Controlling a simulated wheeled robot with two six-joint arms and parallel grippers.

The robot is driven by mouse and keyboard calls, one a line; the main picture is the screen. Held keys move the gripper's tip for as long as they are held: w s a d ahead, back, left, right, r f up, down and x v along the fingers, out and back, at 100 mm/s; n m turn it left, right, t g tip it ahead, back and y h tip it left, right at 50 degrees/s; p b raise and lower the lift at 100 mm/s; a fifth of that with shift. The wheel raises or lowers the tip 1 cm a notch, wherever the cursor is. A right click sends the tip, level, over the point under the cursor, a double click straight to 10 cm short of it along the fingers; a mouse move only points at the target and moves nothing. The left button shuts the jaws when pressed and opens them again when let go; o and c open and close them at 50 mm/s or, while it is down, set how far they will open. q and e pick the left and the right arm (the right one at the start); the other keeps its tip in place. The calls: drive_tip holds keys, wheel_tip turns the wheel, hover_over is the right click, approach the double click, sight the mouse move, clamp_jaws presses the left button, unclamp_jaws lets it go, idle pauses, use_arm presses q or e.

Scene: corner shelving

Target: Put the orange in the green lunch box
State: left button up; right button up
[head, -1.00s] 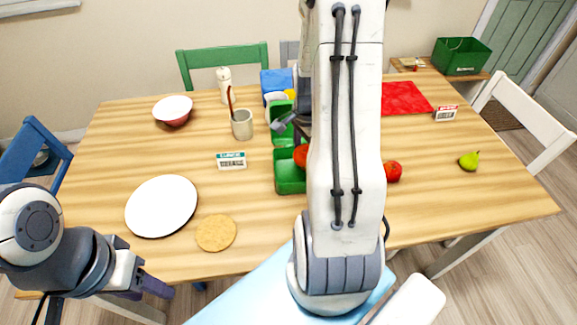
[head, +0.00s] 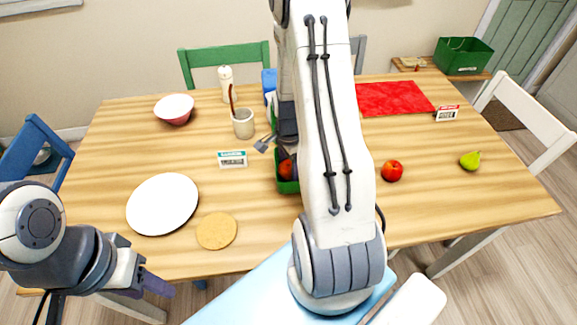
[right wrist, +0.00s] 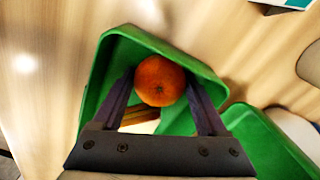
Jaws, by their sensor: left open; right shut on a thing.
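The orange (right wrist: 160,80) is between the fingers of my right gripper (right wrist: 161,92), which is shut on it. In the right wrist view it is over or inside the open green lunch box (right wrist: 97,80); I cannot tell whether it touches the bottom. In the head view the lunch box (head: 288,187) is mostly hidden behind my right arm, and part of the orange (head: 286,170) shows at its opening. The raised lid (right wrist: 262,140) also shows in the right wrist view. My left gripper (head: 146,286) is open and empty near the front left table edge.
A red apple (head: 392,171) and a green pear (head: 470,161) lie to the right. A white plate (head: 163,204), a cork coaster (head: 216,231), a label stand (head: 232,159) and a utensil cup (head: 243,124) are to the left. A red cloth (head: 395,98) lies at the back right.

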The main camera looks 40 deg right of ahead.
sight(289, 164)
drive_tip(key=o, duration=1.3)
drive_tip(key=shift+f, duration=0.1)
drive_tip(key=shift+r, duration=0.55)
wheel_tip(289, 164, up, 11)
drive_tip(key=shift+r+p, duration=0.15)
drive_tip(key=shift+p, duration=0.3)
drive_tip(key=s+a+r+n, duration=0.1)
drive_tip(key=a+r+n, duration=0.2)
drive_tip(key=a+n, duration=0.45)
drive_tip(key=s+a+r+n, duration=0.15)
drive_tip(key=a+n, duration=0.25)
drive_tip(key=a, duration=0.7)
drive_tip(key=s+a+r+n, duration=0.1)
drive_tip(key=s+a+n, duration=0.3)
drive_tip(key=n, duration=0.1)
drive_tip(key=s+a+r+n, duration=0.1)
drive_tip(key=s+a+n, duration=0.3)
drive_tip(key=s+n, duration=0.1)
drive_tip(key=s+a+r+n+y, duration=0.1)
drive_tip(key=s+a+n, duration=0.3)
drive_tip(key=s+n, duration=0.1)
drive_tip(key=shift+a+r+n, duration=0.25)
drive_tip(key=shift+r+n, duration=0.1)
drive_tip(key=shift+n, duration=0.2)
drive_tip(key=shift+w, duration=0.1)
